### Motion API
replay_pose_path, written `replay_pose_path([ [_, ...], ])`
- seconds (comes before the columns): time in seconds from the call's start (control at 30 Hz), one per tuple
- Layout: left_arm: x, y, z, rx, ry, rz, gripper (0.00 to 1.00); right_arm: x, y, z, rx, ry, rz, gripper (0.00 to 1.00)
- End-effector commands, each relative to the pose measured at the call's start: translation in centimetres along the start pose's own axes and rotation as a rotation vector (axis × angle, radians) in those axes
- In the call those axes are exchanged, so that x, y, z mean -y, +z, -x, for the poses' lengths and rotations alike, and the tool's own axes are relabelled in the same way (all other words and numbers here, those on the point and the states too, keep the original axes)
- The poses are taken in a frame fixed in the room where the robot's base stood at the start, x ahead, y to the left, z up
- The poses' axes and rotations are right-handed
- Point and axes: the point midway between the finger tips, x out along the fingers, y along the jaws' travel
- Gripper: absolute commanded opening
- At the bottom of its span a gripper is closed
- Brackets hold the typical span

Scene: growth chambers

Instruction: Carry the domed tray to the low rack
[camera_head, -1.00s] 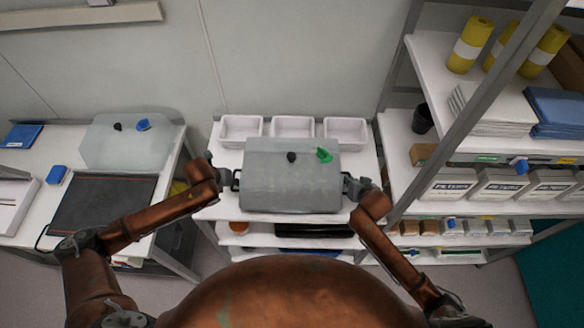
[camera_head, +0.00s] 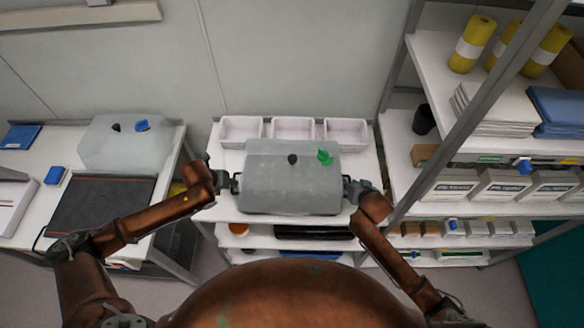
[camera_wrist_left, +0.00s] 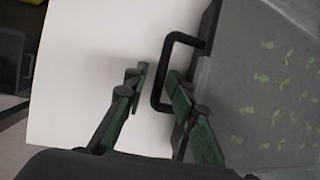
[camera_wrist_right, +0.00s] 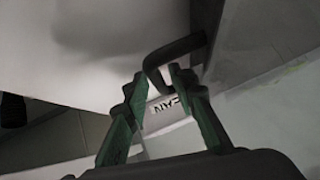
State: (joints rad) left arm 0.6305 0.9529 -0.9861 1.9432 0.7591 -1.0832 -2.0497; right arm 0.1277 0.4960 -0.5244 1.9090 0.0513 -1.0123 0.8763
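The domed tray (camera_head: 290,190) has a cloudy grey cover with a black knob and a green clip on top. It sits on the white top of the low rack (camera_head: 222,208), in front of several white bins. My left gripper (camera_head: 226,181) is at its left handle; in the left wrist view, the open fingers (camera_wrist_left: 156,76) stand either side of the black handle (camera_wrist_left: 158,88). My right gripper (camera_head: 350,189) is at the other end; in the right wrist view, its fingers (camera_wrist_right: 157,80) are apart with the handle (camera_wrist_right: 172,50) bar between their tips. Green specks show through the cover.
White bins (camera_head: 294,128) line the back of the rack top. A second cloudy dome (camera_head: 127,145) and a dark mat (camera_head: 100,205) are on the left table. A loaded shelf unit (camera_head: 400,125) stands close on the right.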

Motion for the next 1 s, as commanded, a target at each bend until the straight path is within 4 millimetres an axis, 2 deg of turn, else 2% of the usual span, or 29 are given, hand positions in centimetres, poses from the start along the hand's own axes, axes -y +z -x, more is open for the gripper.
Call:
replay_pose_path([
  [0.1, 0.0, 0.1, 2.1, 0.003, 0.0, -0.001, 0.25, 0.1, 0.0, 0.0, -0.001, -0.002, 0.0, 0.26],
  [0.3, -0.1, 0.1, 4.8, 0.001, 0.002, 0.0, 0.25, 0.1, 0.0, 0.0, -0.001, -0.002, 0.0, 0.26],
  [0.57, -0.1, 0.0, 6.2, -0.001, 0.003, 0.001, 0.25, 0.1, 0.0, 0.5, -0.001, -0.002, 0.0, 0.26],
  [0.67, -0.1, 0.0, 6.2, -0.001, 0.003, 0.002, 0.25, 0.0, 0.0, 1.7, -0.001, -0.001, -0.001, 0.26],
  [1.0, -0.1, 0.0, 6.2, 0.0, 0.003, 0.002, 0.25, 0.0, 0.0, 8.6, -0.002, -0.002, -0.001, 0.26],
])
